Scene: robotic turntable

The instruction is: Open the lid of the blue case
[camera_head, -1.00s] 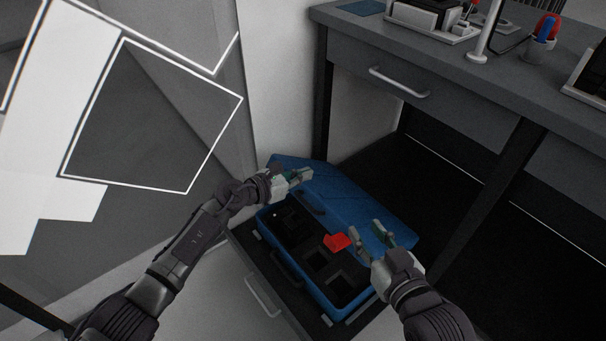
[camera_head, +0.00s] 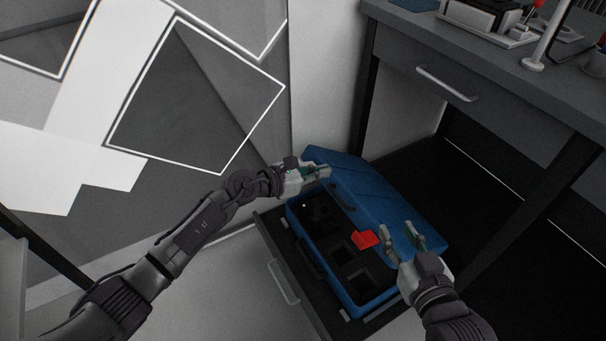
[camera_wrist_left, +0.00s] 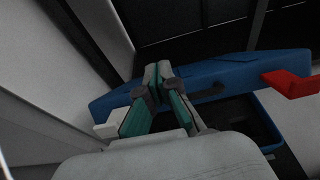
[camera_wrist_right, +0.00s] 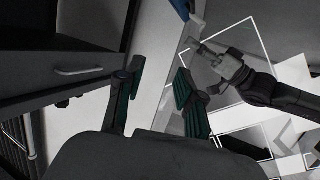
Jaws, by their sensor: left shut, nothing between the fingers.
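The blue case sits in an open drawer, and its lid (camera_head: 375,195) is swung up and leans back. The dark lined inside (camera_head: 345,250) of the case, with several square recesses, is exposed. A red piece (camera_head: 365,239) shows at the lid's lower edge; it also shows in the left wrist view (camera_wrist_left: 290,83). My left gripper (camera_head: 325,170) is shut and empty at the lid's left end; I cannot tell whether it touches. My right gripper (camera_head: 402,240) is open with nothing between its fingers, in front of the lid's right part. It also looks open in the right wrist view (camera_wrist_right: 158,78).
The drawer's front handle (camera_head: 282,282) faces the lower left. A grey desk (camera_head: 500,85) with a handled drawer stands behind, its dark leg space to the right of the case. A grey panel with white outlines (camera_head: 190,95) stands at the left.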

